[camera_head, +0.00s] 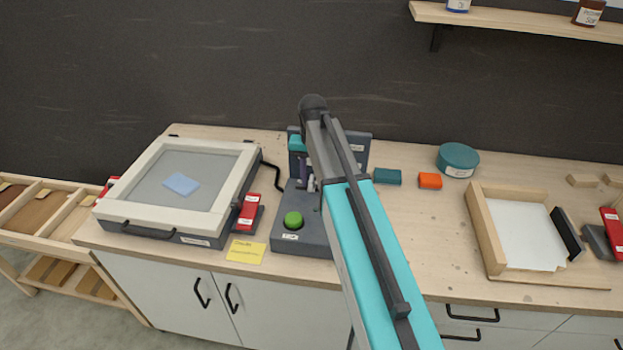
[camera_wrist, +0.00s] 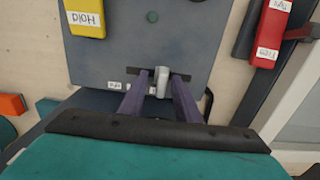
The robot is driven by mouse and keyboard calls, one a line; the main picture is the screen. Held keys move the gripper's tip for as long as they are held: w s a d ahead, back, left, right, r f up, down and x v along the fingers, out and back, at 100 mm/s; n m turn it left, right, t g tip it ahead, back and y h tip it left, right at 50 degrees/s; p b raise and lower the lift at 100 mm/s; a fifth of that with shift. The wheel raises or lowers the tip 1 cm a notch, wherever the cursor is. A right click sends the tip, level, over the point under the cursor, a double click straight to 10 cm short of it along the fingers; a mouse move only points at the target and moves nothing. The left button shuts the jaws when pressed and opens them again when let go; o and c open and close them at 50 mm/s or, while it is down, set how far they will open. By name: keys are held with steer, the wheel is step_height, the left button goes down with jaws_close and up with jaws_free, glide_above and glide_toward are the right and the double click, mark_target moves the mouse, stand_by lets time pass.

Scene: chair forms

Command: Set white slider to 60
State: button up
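The white slider knob (camera_wrist: 160,82) stands up from the grey control panel (camera_wrist: 190,35) in the wrist view. My gripper (camera_wrist: 160,78) has its two purple fingers on either side of the knob. The fingers stand apart, and I cannot tell whether either touches it. In the head view my gripper (camera_head: 306,180) is over the back part of the panel (camera_head: 295,239), behind the green button (camera_head: 293,220). The knob (camera_head: 311,183) shows only as a small pale piece beside my arm. I see no readable scale value.
A light-framed screen unit (camera_head: 187,177) stands left of the panel, with a red-topped switch (camera_head: 249,212) between them. A yellow note (camera_head: 246,250) lies at the front edge. Teal (camera_head: 387,177) and orange (camera_head: 430,181) blocks lie to the right. A yellow HOLD piece (camera_wrist: 85,18) is on the panel.

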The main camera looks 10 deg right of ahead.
mark_target(313, 178)
steer(key=shift+d+f, duration=0.1)
step_height(313, 178, up, 14)
steer(key=p, duration=0.9)
stand_by(0.3)
steer(key=shift+f, duration=0.15)
stand_by(0.4)
